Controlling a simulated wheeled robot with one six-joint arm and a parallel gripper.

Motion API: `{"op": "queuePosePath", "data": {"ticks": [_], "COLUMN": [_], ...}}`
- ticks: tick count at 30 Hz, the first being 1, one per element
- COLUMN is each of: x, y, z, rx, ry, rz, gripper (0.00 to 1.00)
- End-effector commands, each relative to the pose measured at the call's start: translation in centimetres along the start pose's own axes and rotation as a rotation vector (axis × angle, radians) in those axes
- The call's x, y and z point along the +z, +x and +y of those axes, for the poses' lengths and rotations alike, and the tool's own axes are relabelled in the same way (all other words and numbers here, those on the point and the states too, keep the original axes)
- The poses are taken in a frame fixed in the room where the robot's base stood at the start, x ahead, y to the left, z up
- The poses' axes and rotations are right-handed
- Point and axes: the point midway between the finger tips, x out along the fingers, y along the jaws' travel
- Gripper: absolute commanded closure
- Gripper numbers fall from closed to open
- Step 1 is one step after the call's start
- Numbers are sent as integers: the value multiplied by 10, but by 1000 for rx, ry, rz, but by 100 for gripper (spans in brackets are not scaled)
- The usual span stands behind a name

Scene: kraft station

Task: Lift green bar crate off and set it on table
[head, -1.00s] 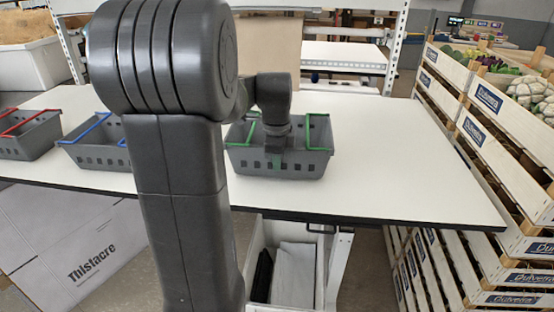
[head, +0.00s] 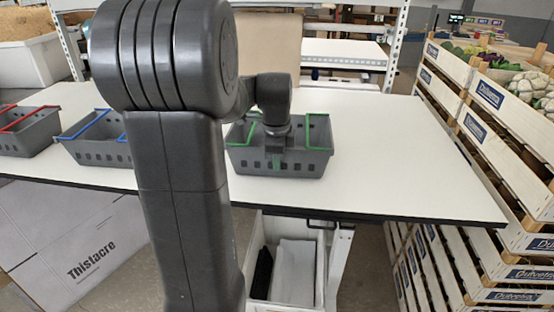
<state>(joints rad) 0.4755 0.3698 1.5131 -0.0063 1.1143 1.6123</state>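The green bar crate (head: 312,163) is a grey plastic crate with green bars. It stands upright on the white table (head: 400,150), right of my arm's column, and nothing shows beneath it but the table. My gripper (head: 275,160) points down at the crate's near wall, around its middle. Its fingers are small and dark against the grey crate, so I cannot tell whether they are open or shut, or whether they touch the wall.
A grey crate with blue bars (head: 88,152) and one with red bars (head: 28,143) stand to the left on the table. The tabletop right of the green bar crate is clear. Stacked wooden vegetable crates (head: 490,120) stand along the right edge.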

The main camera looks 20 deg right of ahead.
Motion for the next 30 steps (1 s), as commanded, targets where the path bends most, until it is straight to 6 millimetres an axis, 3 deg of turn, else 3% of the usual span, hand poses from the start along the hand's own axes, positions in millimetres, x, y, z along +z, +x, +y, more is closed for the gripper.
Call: {"op": "queuePosePath", "data": {"ticks": [8,13,23,30], "x": [0,0,0,0], "y": [0,0,-1,-39], "z": [0,0,0,-1], "rx": [-3,-2,0,-6], "ry": [0,0,0,0], "rz": [0,0,0,0], "gripper": [100,72,72,72]}}
